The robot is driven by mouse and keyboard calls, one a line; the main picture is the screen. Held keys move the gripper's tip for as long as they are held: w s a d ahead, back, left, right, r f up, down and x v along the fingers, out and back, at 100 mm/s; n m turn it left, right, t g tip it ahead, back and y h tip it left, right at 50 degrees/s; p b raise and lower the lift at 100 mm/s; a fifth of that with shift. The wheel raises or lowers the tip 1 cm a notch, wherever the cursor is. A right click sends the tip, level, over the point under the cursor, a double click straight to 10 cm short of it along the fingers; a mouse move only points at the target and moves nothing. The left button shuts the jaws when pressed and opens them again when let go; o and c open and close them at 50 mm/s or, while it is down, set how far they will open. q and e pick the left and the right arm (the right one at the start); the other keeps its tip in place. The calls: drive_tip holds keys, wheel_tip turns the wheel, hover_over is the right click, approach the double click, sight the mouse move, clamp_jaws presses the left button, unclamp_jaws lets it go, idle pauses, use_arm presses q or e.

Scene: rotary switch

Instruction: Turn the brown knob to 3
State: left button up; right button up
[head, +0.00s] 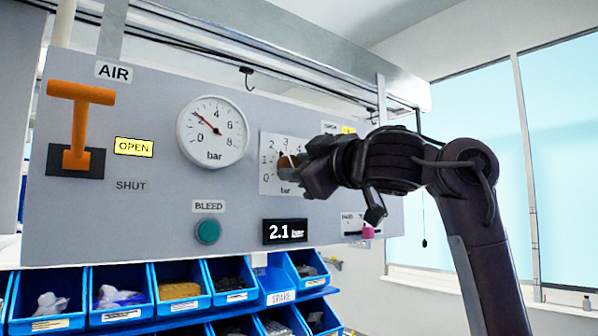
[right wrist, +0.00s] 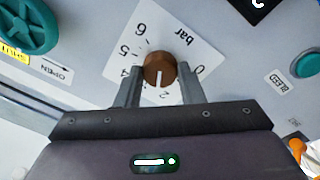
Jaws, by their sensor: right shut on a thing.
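The brown knob (head: 284,161) sits on a white dial plate (head: 267,179) marked with numbers and "bar" on the grey panel. My right gripper (head: 305,168) is at it from the right and hides part of the plate. In the right wrist view the knob (right wrist: 159,69) stands between the two fingers of my right gripper (right wrist: 160,80), which are shut on its sides. The white line on the knob points close to the 2; the 3 cannot be made out there. A display (head: 285,231) reads 2.1. My left gripper is not in view.
The panel (head: 120,210) also carries an orange AIR handle (head: 78,125) beside a lit OPEN label, a round gauge (head: 212,131) and a teal BLEED button (head: 208,231). A small pink slider (head: 368,232) is below my right arm. Blue bins (head: 181,288) stand underneath.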

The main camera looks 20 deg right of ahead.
drive_tip(key=m, duration=0.1)
drive_tip(key=m+b, duration=0.1)
drive_tip(key=m, duration=0.3)
drive_tip(key=shift+w+a+f+h+b, duration=0.1)
drive_tip(key=shift+a+f+h+b, duration=0.05)
drive_tip(key=shift+f+h+b, duration=0.15)
drive_tip(key=shift+r+m, duration=0.1)
drive_tip(key=shift+m, duration=0.4)
drive_tip(key=o, duration=1)
drive_tip(key=shift+r, duration=0.1)
drive_tip(key=shift+s, duration=0.2)
drive_tip(key=shift+b+v, duration=3.5)
drive_tip(key=shift+v, duration=0.35)
